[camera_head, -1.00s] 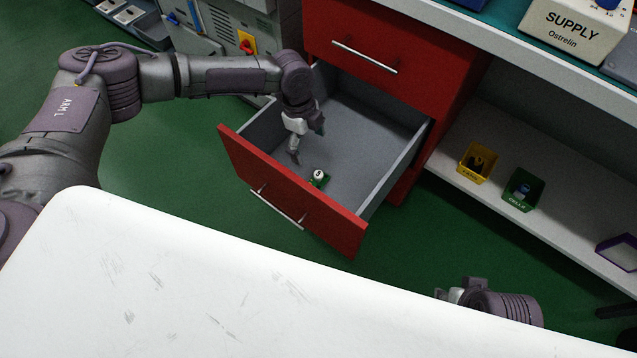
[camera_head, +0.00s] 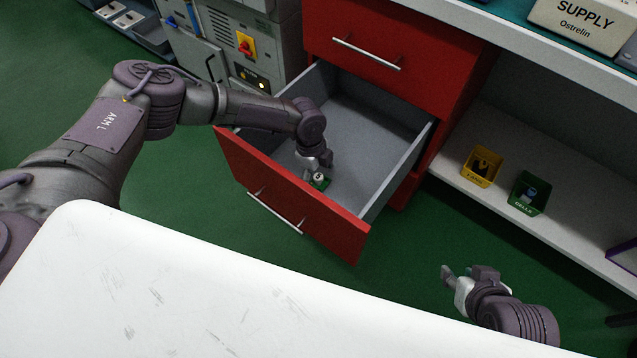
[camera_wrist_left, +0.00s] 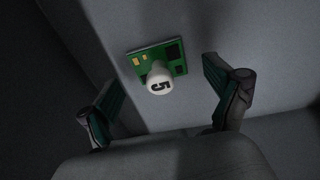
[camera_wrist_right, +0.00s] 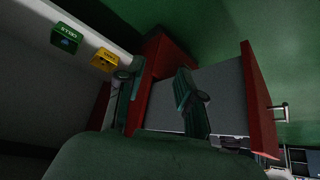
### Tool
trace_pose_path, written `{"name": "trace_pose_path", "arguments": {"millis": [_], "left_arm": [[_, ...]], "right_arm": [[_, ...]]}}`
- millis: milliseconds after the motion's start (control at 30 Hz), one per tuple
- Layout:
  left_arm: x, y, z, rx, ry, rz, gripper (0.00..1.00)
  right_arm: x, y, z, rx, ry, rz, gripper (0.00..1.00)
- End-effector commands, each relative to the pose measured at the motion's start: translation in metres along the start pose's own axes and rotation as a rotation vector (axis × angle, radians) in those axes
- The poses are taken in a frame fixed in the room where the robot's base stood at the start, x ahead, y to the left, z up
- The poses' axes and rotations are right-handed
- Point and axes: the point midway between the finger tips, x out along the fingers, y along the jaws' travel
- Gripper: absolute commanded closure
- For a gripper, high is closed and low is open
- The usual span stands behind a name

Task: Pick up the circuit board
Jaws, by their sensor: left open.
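The circuit board (camera_head: 323,184) is small and green, with a white knob marked 5 on it. It lies on the floor of the open red drawer (camera_head: 300,218), close to the front panel. In the left wrist view the board (camera_wrist_left: 176,52) shows between and beyond the fingertips. My left gripper (camera_head: 318,163) is inside the drawer just behind the board; in its wrist view the left gripper (camera_wrist_left: 165,92) is open and empty. My right gripper (camera_head: 458,277) is outside the drawer, beyond the white table edge. Its fingers (camera_wrist_right: 160,95) look apart with nothing between them.
A white tabletop (camera_head: 200,290) fills the foreground. A yellow bin (camera_head: 482,166) and a green bin (camera_head: 529,193) stand on the white shelf at right. A closed red drawer (camera_head: 390,45) is above the open one. The rest of the open drawer's floor looks clear.

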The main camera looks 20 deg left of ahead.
Motion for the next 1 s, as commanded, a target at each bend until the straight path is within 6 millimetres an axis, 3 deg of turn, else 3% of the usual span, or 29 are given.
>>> {"name": "trace_pose_path", "arguments": {"millis": [133, 400, 800, 1000], "left_arm": [[0.009, 0.0, 0.0, 0.0, 0.0, 0.0, 0.09], [0.01, 0.0, 0.0, 0.0, 0.001, 0.0, 0.09], [0.01, 0.0, 0.0, 0.0, 0.0, 0.0, 0.74], [0.01, 0.0, 0.0, 0.0, 0.0, 0.0, 0.74]], "right_arm": [[0.003, -0.002, -0.014, -0.002, 0.072, -0.004, 0.63], [0.003, -0.002, -0.017, -0.002, 0.086, -0.005, 0.63], [0.003, -0.003, -0.017, -0.002, 0.085, -0.005, 0.63], [0.003, -0.003, -0.017, -0.003, 0.084, -0.005, 0.63]]}}
